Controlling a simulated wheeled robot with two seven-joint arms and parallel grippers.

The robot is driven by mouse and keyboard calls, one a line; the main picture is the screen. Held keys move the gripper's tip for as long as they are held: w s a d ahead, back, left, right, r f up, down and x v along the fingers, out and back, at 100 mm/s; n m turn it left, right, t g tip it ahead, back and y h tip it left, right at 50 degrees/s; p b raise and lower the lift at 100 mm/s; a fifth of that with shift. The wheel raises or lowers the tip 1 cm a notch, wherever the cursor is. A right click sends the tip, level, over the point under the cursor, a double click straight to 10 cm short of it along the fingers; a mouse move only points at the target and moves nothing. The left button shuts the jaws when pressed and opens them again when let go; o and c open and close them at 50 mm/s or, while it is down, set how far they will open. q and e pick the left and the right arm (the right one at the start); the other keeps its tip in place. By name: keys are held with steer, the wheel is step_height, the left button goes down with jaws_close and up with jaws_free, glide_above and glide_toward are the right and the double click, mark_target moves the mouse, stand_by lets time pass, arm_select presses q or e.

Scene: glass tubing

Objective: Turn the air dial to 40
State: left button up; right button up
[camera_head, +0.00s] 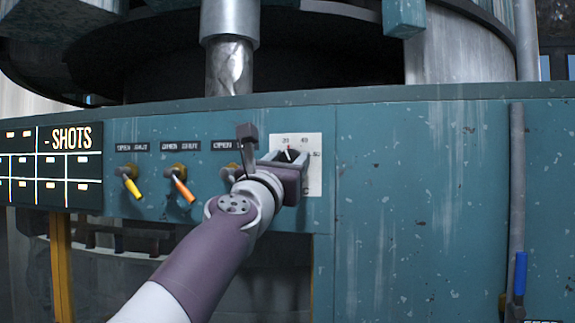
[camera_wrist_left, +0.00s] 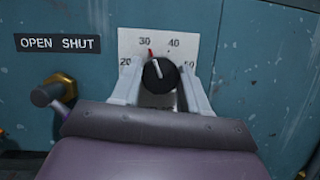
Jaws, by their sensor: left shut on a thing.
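The air dial is a black round knob (camera_wrist_left: 160,75) on a white scale plate (camera_wrist_left: 188,42) marked 20, 30, 40 and 50 in the left wrist view. Its white pointer line leans slightly left of straight up, nearer the 30 than the 40. A small red mark shows just below the 30. My left gripper (camera_head: 288,156) is at the dial, one pale finger on each side of the knob, shut on it; the wrist view also shows the gripper (camera_wrist_left: 161,88). The fingers and wrist hide the lower part of the plate in the head view. My right gripper is not in view.
Levers with yellow (camera_head: 131,186) and orange (camera_head: 183,189) handles stick out left of my arm, under OPEN SHUT labels. A third lever (camera_wrist_left: 52,92) stands close left of the gripper. A blue-handled lever (camera_head: 520,275) hangs at far right; the panel (camera_head: 430,190) between is bare.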

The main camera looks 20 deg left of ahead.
arm_select(q)
steer(key=m+h, duration=0.1)
steer(key=m, duration=0.2)
steer(key=shift+a+m+h, duration=0.1)
steer(key=shift+m+h, duration=0.3)
steer(key=shift+r+m+g+h, duration=0.15)
steer(key=shift+m+g+h, duration=0.35)
steer(key=shift+m, duration=0.7)
steer(key=shift+m+g+h+p, duration=0.45)
steer(key=shift+m+g+h, duration=0.1)
steer(key=shift+m, duration=1.1)
steer(key=shift+m+g+h+p, duration=0.45)
steer(key=shift+m+g+h, duration=0.1)
steer(key=shift+m, duration=1.1)
steer(key=o, duration=1)
steer(key=shift+w, duration=0.1)
steer(key=shift+o, duration=0.2)
